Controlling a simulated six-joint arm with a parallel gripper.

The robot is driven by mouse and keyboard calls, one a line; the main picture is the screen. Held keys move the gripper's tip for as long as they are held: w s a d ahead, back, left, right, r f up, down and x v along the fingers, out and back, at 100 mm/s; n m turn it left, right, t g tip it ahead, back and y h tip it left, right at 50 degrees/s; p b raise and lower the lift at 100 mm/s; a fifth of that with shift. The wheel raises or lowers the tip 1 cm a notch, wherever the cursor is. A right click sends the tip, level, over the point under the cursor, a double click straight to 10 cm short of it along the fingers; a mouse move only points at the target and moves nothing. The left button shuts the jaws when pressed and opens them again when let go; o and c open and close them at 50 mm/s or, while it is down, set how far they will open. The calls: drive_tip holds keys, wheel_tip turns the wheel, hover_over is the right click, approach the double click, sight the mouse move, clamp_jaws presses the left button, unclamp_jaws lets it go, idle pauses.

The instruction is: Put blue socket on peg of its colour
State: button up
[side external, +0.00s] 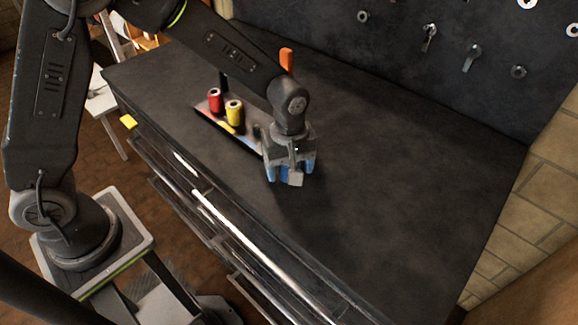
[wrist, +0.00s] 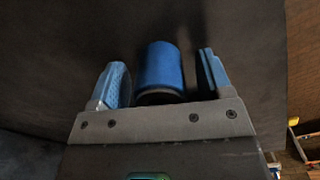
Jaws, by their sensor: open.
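The blue socket (wrist: 161,66) shows in the wrist view between the two blue-padded fingers of my gripper (wrist: 164,82). A gap is visible on each side of it, so the fingers stand open around it without gripping. In the side external view my gripper (side external: 289,174) is low over the dark bench top, and I cannot make out the socket there. To its left is a peg board (side external: 243,139) with a red socket (side external: 214,99) and a yellow socket (side external: 234,112) standing on it. A short dark peg (side external: 257,131) shows near my gripper.
The bench top (side external: 400,190) is clear to the right of my gripper. An orange upright object (side external: 287,60) stands behind my arm. A dark wall panel (side external: 400,60) with hanging tools rises at the back. Drawers (side external: 215,215) run along the bench's front edge.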

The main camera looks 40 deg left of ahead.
drive_tip(key=shift+c, duration=0.2)
drive_tip(key=c, duration=1)
drive_tip(key=shift+r, duration=0.1)
drive_tip(key=shift+r, duration=0.55)
wheel_tip(320, 180, up, 3)
drive_tip(key=shift+f, duration=0.1)
drive_tip(key=w+a+r+n, duration=0.3)
drive_tip(key=a+r+n, duration=0.3)
drive_tip(key=a, duration=0.7)
drive_tip(key=shift+r, duration=0.9)
